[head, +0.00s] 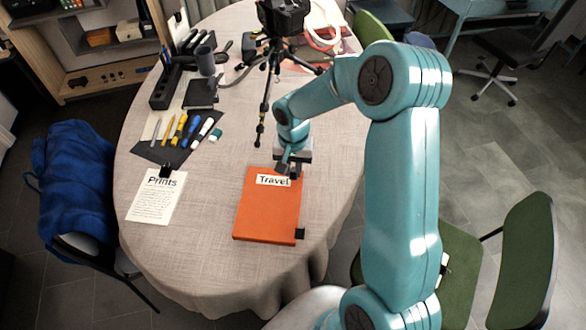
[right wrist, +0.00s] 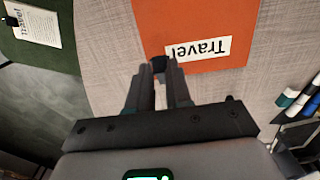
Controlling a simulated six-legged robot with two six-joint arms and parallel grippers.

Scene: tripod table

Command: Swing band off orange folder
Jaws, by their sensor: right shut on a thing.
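The orange folder (head: 265,215) lies flat on the cloth-covered table, with a white "Travel" label (head: 273,181) at its far edge. My right gripper (head: 290,171) is over the folder's far right corner, beside the label. In the right wrist view the fingers (right wrist: 159,80) are close together on a small black piece (right wrist: 159,64), apparently part of the band, at the edge of the orange folder (right wrist: 200,20). Another black piece (head: 300,234) shows at the folder's near right corner. The band's run between them is not clear. My left gripper is out of view.
A "Prints" sheet (head: 153,201) with a black clip lies left of the folder. Pens on a dark mat (head: 160,150) and a black tripod (head: 268,90) stand farther back. Green chairs (head: 525,255) are at the right. The cloth before the folder is clear.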

